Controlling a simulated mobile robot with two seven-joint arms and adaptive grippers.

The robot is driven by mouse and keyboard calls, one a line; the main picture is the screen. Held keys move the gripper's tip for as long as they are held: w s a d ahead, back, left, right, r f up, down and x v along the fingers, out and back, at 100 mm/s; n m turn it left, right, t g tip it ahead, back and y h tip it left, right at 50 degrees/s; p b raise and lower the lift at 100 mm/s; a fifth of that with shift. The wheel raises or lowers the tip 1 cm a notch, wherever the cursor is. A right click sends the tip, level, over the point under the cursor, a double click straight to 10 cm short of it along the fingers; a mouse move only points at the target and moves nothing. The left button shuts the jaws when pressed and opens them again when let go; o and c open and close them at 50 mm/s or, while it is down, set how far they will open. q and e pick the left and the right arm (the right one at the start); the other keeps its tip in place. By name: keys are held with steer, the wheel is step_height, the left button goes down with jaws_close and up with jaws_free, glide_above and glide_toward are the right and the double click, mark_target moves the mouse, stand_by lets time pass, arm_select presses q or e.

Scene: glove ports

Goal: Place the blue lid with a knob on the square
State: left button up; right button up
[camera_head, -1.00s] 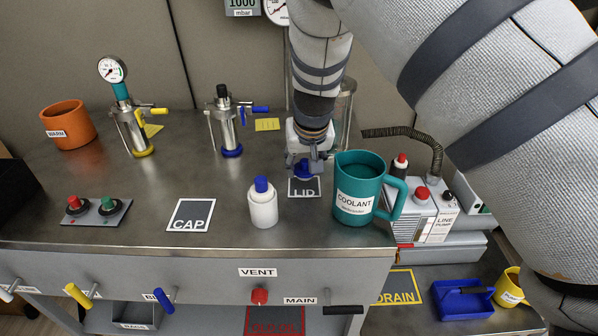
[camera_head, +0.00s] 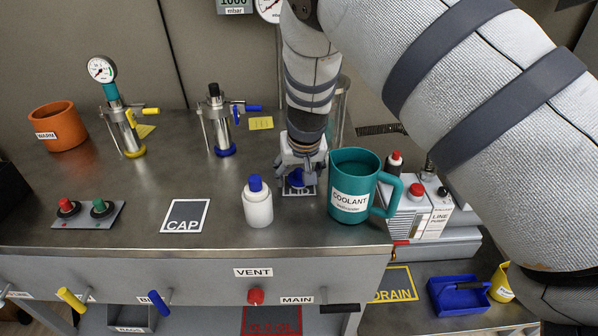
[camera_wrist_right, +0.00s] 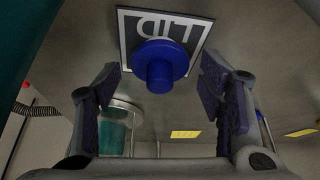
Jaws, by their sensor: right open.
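The blue lid with a knob (camera_wrist_right: 161,66) lies on the dark LID square (camera_wrist_right: 128,28) in the right wrist view, knob towards the camera. It covers part of the lettering and sits towards the square's near edge. My right gripper (camera_wrist_right: 166,90) is open, with its fingers on either side of the lid and a gap to each. In the head view my right gripper (camera_head: 302,166) stands over the square (camera_head: 306,190) and partly hides the blue lid (camera_head: 296,180). My left gripper is not in view.
The teal COOLANT jug (camera_head: 352,188) stands close right of my gripper, with the line pump (camera_head: 422,212) beyond. A white bottle with a blue cap (camera_head: 258,206) stands to the left, near the bare CAP square (camera_head: 185,213).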

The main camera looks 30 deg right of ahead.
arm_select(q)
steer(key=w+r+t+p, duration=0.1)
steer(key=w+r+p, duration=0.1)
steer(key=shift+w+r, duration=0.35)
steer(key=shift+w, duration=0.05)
arm_select(e)
steer(key=v, duration=1.2)
